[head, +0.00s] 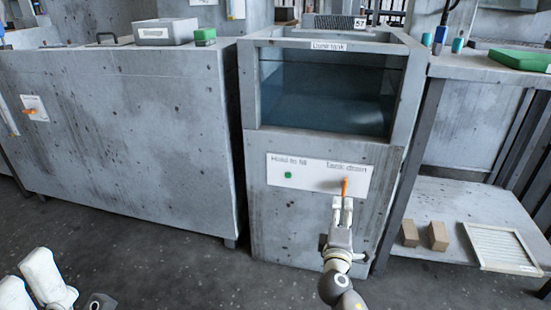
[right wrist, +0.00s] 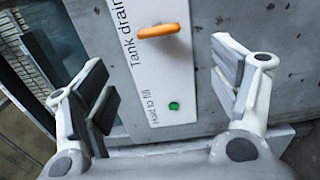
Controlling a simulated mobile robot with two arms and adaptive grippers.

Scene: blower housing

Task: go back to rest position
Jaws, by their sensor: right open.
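The dunk tank (head: 322,132) is a grey stand with a glass front and bluish water behind it. Its white panel (head: 300,176) carries a green button (head: 288,175) and an orange drain lever (head: 345,187). The lever points upright in the head view. My right gripper (head: 343,205) is open, just in front of and below the lever in the head view. In the right wrist view the orange lever (right wrist: 158,31) lies beyond the spread, empty fingers (right wrist: 160,78), and the green button (right wrist: 174,106) shows too.
A long grey cabinet (head: 125,135) stands left, with a grey box (head: 165,32) and a green block (head: 205,36) on top. A shelved bench (head: 470,70) stands right, holding brown blocks (head: 438,236) and a framed filter (head: 498,248). The floor in front is clear.

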